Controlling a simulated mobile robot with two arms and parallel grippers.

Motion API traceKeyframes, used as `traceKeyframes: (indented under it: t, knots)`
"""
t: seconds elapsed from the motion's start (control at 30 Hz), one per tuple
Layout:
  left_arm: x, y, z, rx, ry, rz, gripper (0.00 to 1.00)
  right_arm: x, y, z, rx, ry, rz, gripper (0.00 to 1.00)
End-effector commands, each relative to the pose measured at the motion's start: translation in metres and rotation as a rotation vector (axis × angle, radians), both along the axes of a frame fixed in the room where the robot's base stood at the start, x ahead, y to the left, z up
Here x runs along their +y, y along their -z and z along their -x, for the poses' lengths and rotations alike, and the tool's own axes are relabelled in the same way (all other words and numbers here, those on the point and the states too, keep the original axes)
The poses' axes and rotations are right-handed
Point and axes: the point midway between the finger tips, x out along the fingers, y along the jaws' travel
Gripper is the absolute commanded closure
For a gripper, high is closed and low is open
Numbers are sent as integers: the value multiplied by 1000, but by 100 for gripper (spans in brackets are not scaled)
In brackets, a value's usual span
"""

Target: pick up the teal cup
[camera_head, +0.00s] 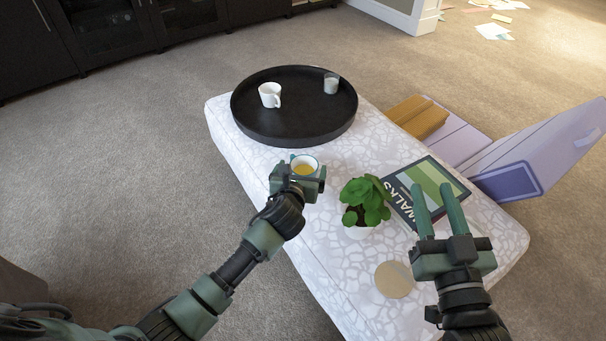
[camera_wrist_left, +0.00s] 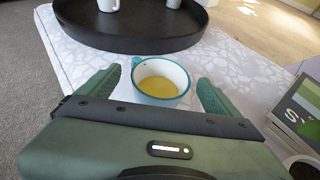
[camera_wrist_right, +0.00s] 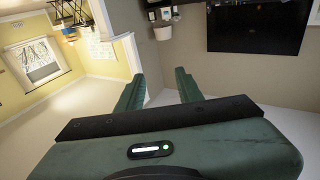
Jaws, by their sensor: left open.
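The teal cup (camera_head: 304,163) stands upright on the patterned ottoman (camera_head: 330,280), with a teal rim and yellow inside. It also shows in the left wrist view (camera_wrist_left: 160,82), between the fingers. My left gripper (camera_head: 298,172) is open, with one finger on each side of the cup; in the left wrist view gaps show between the fingers and the cup. In the head view the gripper partly hides the cup. My right gripper (camera_head: 438,208) is open and empty, raised over the right part of the ottoman, its fingers overlapping the book in the picture.
A round black tray (camera_head: 290,135) behind the cup holds a white mug (camera_head: 270,95) and a small glass (camera_head: 331,84). A potted plant (camera_head: 365,198), a book (camera_head: 448,180) and a round coaster (camera_head: 394,280) are to the right. A lilac box (camera_head: 540,150) stands beyond the ottoman.

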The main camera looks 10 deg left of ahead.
Motion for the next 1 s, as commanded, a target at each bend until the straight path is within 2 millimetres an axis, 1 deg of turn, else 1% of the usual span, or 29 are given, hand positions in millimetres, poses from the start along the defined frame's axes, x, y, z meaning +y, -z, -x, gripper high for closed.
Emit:
traceKeyframes:
  t: [0.2,0.3,0.4,0.53,0.77,0.87,0.9,0.97,1.0]
  knots:
    - [-2,7,-17,-2,0,1,7,4,-44,8,-242,-14,-65,64]
    - [-1,10,-24,-1,-1,2,7,5,-62,16,-342,-21,-93,64]
    - [-1,12,-29,0,-1,1,7,5,-75,23,-413,-24,-113,64]
    - [-1,12,-32,-1,0,0,7,4,-83,27,-458,-26,-126,64]
    - [-1,12,-32,-1,0,1,7,4,-85,28,-464,-26,-127,64]
    - [-1,12,-32,-1,0,1,32,4,-85,28,-463,-26,-127,64]
    - [-1,12,-32,-1,0,1,43,4,-85,28,-463,-26,-127,64]
    - [-1,12,-32,0,0,1,59,4,-84,28,-463,-26,-127,64]
    - [-1,12,-32,0,1,1,71,4,-84,28,-462,-26,-127,64]
